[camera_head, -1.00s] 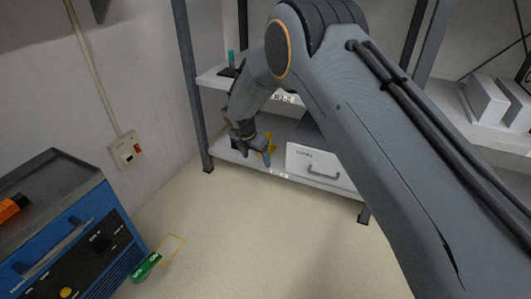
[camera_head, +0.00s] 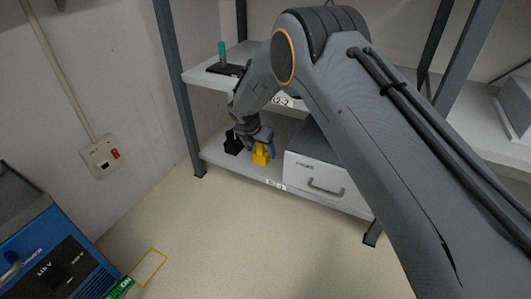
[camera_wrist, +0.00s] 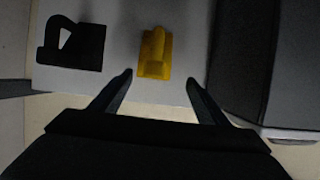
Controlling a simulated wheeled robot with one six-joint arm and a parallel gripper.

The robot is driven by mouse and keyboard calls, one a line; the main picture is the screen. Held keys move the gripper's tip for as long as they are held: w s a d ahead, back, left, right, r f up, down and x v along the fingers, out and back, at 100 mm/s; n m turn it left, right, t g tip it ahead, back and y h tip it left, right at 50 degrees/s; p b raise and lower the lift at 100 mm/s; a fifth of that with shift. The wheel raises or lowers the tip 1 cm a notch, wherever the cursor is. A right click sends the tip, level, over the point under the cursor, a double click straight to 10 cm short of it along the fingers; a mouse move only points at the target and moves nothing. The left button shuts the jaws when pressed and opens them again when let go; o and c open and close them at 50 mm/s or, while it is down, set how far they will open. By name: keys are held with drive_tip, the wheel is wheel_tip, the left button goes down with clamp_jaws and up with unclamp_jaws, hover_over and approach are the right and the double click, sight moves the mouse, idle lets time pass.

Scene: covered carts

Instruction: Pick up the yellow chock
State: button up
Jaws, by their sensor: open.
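The yellow chock (camera_head: 262,154) sits on the lower shelf (camera_head: 221,157) of the grey rack, left of a white box. In the wrist view the yellow chock (camera_wrist: 155,54) lies ahead of my gripper (camera_wrist: 158,82), roughly centred between the two fingertips and just beyond them. The fingers are apart and nothing is between them. In the head view my gripper (camera_head: 254,143) is at the shelf's front, close to the chock and partly overlapping it. Whether it touches the chock cannot be told there.
A black chock-like object (camera_wrist: 74,46) stands left of the yellow one. The white drawer box (camera_head: 322,178) stands close on the right. The upper shelf (camera_head: 203,78) holds a teal-handled item (camera_head: 222,52). A blue machine (camera_head: 52,252) stands on the floor at left.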

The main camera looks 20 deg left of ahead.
sight(261, 154)
drive_tip(key=shift+w+a+f+b, duration=0.1)
drive_tip(key=shift+a+f+b, duration=0.4)
drive_tip(key=shift+f, duration=0.35)
drive_tip(key=b+x, duration=0.1)
drive_tip(key=x, duration=0.1)
drive_tip(key=b+x, duration=0.2)
drive_tip(key=x, duration=0.1)
drive_tip(key=shift+w+r+b, duration=0.2)
drive_tip(key=shift+w+b, duration=0.1)
drive_tip(key=shift+r, duration=0.1)
drive_tip(key=shift+c, duration=0.5)
drive_tip(key=c, duration=1.3)
drive_tip(key=shift+r+p, duration=0.2)
drive_tip(key=shift+p, duration=0.2)
